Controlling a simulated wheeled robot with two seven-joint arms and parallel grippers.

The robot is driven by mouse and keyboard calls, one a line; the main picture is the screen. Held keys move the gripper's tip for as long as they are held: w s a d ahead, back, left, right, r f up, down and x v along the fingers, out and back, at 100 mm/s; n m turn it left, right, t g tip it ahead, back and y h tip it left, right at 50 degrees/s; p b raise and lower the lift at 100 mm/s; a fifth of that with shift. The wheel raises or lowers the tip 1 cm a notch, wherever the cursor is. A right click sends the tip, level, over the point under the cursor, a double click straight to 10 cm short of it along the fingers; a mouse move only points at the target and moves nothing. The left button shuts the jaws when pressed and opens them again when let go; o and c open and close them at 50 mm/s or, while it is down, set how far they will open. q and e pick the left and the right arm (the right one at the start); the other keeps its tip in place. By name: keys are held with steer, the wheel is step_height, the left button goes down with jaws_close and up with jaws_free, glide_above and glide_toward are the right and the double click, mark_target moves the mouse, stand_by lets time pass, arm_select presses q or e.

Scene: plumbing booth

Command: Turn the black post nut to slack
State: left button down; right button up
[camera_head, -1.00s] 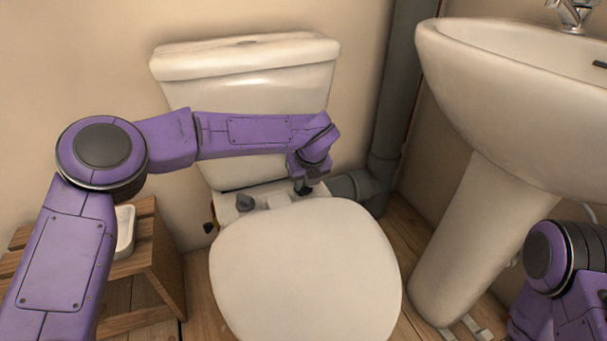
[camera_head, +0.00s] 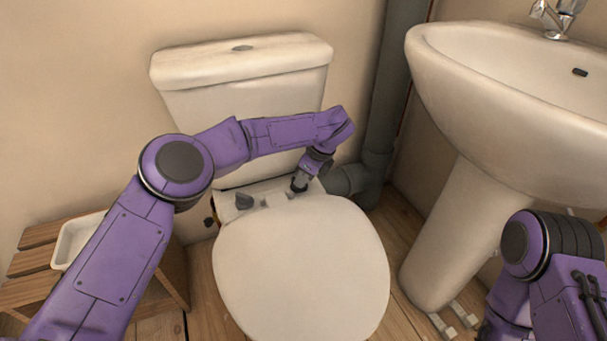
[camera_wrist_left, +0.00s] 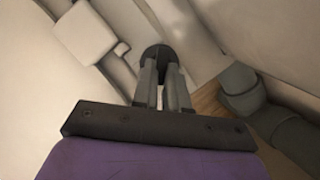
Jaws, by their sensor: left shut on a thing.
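The black post nut (camera_wrist_left: 157,53) shows in the left wrist view as a dark round piece at the tips of my left gripper (camera_wrist_left: 160,72). The fingers are shut on it, and they cover part of it. In the head view my left gripper (camera_head: 299,187) reaches down to the right rear of the toilet seat, by the hinge. The nut is mostly hidden there by the fingers. My right gripper is out of view; only part of that arm shows at lower right.
The closed toilet lid (camera_head: 300,265) lies in front of the gripper and the cistern (camera_head: 245,95) stands behind it. A grey pipe (camera_head: 377,130) runs close on the right. The basin (camera_head: 500,100) is farther right. A wooden stool (camera_head: 30,262) with a white tray (camera_head: 68,243) stands left.

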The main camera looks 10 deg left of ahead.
arm_select(q)
steer(key=shift+f+n, duration=0.25)
steer(key=shift+n, duration=0.15)
steer(key=c, duration=1.1)
jaws_free()
steer(key=shift+c, duration=0.2)
steer(key=w+p+v, duration=0.1)
steer(key=p+v, duration=0.3)
steer(key=v, duration=0.6)
steer(key=shift+s+r, duration=0.25)
steer(key=shift+s, duration=0.1)
steer(key=shift+d, duration=0.1)
